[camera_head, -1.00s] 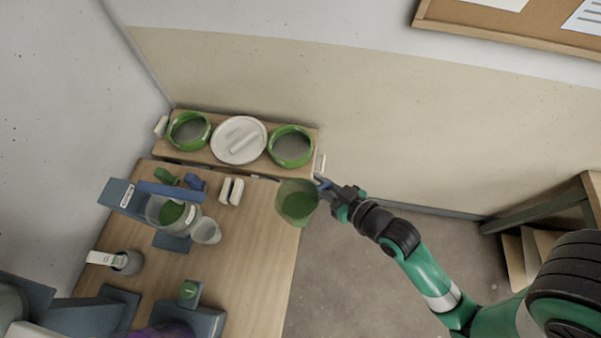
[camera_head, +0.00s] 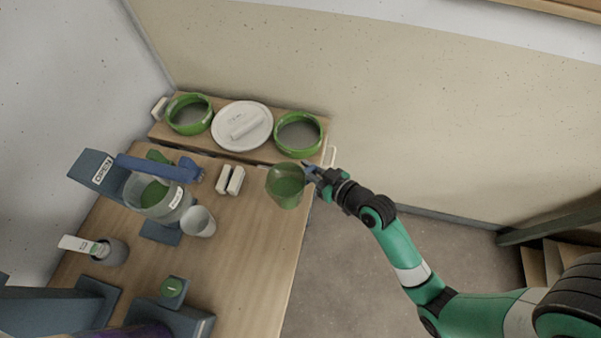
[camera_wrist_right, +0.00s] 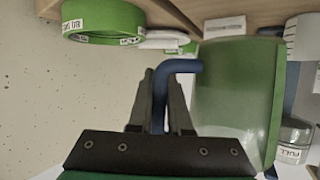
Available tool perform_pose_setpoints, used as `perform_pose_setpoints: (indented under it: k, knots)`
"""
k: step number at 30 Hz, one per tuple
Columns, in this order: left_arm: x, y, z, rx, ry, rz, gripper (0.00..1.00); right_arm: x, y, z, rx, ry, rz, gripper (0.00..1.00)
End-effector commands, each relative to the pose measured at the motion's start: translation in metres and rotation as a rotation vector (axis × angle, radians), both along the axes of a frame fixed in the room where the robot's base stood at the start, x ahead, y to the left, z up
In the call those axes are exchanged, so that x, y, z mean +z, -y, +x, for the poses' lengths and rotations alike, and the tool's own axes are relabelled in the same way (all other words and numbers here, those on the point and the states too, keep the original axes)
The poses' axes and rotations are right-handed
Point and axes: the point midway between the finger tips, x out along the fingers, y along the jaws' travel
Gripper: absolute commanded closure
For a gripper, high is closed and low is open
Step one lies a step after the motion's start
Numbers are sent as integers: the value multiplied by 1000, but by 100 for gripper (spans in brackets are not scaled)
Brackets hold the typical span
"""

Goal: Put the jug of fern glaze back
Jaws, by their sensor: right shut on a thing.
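The jug of fern glaze (camera_head: 286,187) is a clear jug with green glaze in it, over the right edge of the wooden bench. My right gripper (camera_head: 311,172) is shut on its blue handle from the right side. In the right wrist view the jug (camera_wrist_right: 238,95) fills the right of the picture, and the blue handle (camera_wrist_right: 180,66) runs between the fingers of my right gripper (camera_wrist_right: 162,90). I cannot tell whether the jug's base touches the bench. My left gripper is not in view.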

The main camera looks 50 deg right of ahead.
Motion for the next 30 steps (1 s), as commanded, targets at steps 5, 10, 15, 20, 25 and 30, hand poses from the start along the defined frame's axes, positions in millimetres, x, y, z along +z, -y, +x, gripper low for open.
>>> perform_pose_setpoints:
  k: [5, 10, 15, 20, 25, 30]
  knots:
    - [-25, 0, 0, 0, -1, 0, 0, -37, 13, 22, -2, -1, 2, 100]
    - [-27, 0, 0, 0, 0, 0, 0, -42, 17, 29, 0, 0, 1, 100]
    - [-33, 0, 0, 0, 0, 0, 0, -51, 20, 34, 0, 0, 1, 100]
    - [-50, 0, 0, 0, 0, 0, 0, -79, 19, 33, -1, -2, 2, 100]
    - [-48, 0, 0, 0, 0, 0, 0, -78, 19, 33, 0, 0, 0, 100]
    - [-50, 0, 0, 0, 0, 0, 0, -80, 19, 33, 0, 0, 1, 100]
